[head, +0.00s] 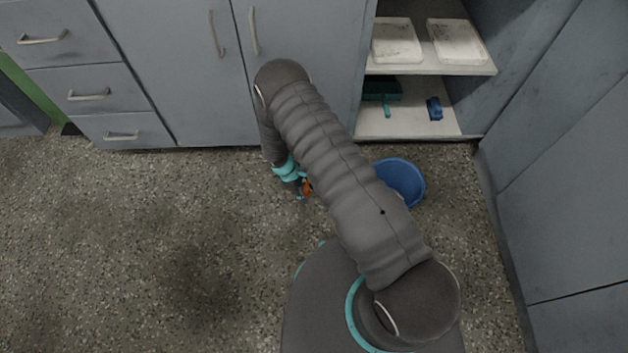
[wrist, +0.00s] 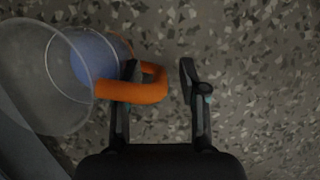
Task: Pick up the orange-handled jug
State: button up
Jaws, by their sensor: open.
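The jug (wrist: 92,65) is clear plastic with an orange handle (wrist: 135,90) and a bluish lower part. In the wrist view it is at the upper left, with its handle reaching toward the middle. My gripper (wrist: 160,78) is open, and the handle's outer part lies between its two fingers in the picture. The left finger overlaps the handle loop; I cannot tell whether it touches. In the head view my gripper (head: 302,188) is low near the floor, with a bit of the orange handle (head: 307,187) showing beside it. My arm hides most of the jug there.
A blue bucket (head: 402,180) stands on the floor right of my arm, partly hidden by it. Grey cabinets (head: 185,65) line the back. An open shelf (head: 420,122) holds white trays, a green item and a small blue item. The floor at left is clear.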

grip_shut()
jog(key=shift+r, duration=0.2)
